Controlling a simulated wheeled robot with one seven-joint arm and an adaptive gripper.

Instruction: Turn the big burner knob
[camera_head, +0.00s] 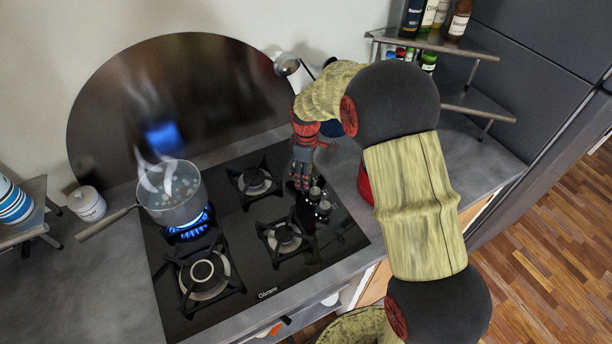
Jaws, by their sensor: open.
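A black glass gas cooktop (262,285) is set in the grey counter. Its small dark knobs (322,207) with pale rims sit in a group near the right edge. I cannot tell which knob belongs to the big burner. My gripper (300,184) points down just to the left of the rear knobs, its jaws open. It may hide other knobs, and I cannot tell whether it touches one. A pot (172,207) with bubbling, steaming contents stands on the rear left burner, where a blue flame (190,222) burns. The front left burner (203,272) shows no flame.
The pot's long handle (108,222) sticks out left over the counter. A white canister (87,204) stands behind it. A dark rounded panel (185,90) backs the cooktop. A metal shelf (445,43) with bottles stands at the back right.

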